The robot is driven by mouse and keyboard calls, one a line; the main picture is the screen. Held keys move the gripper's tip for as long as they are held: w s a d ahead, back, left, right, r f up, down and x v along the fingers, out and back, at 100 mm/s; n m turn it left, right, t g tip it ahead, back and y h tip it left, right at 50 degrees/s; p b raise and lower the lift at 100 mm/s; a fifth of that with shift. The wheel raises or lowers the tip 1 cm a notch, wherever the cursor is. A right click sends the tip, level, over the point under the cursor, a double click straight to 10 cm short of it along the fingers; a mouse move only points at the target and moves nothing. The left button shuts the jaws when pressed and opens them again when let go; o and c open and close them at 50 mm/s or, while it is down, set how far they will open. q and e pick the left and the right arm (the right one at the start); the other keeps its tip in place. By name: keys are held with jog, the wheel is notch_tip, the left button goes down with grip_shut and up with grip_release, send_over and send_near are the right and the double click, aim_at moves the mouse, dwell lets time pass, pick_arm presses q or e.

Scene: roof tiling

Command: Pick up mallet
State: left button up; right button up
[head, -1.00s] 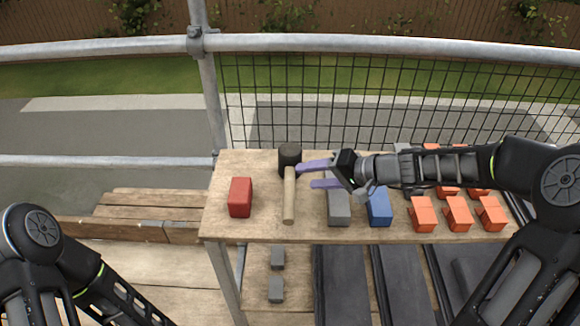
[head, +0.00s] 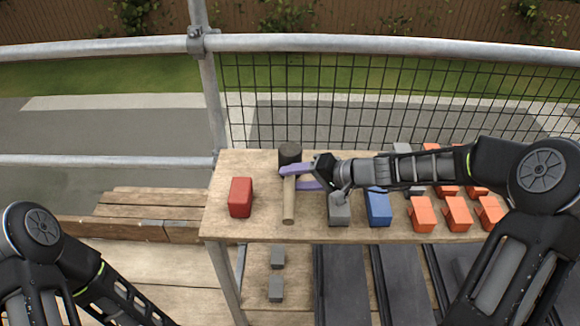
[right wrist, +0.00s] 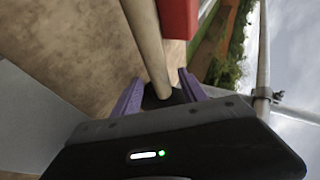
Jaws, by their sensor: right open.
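The mallet, with a black head (head: 290,153) and a pale wooden handle (head: 288,208), lies on the wooden table with its head toward the back. My right gripper (head: 293,178) reaches in from the right and is open, its purple fingers at the handle just below the head. In the right wrist view, the handle (right wrist: 146,42) runs between the two spread fingers (right wrist: 160,90), and the dark head lies partly hidden by the gripper body. The fingers do not clamp the handle. My left arm shows at lower left, its gripper out of frame.
A red block (head: 240,197) stands left of the mallet. Right of it are a grey block (head: 339,211), a blue block (head: 379,208) and several orange blocks (head: 423,215). A mesh guard (head: 330,110) rises behind the wooden table (head: 262,232).

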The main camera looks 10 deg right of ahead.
grip_shut()
dwell(0.5)
jog(key=shift+r, duration=0.1)
dwell(0.8)
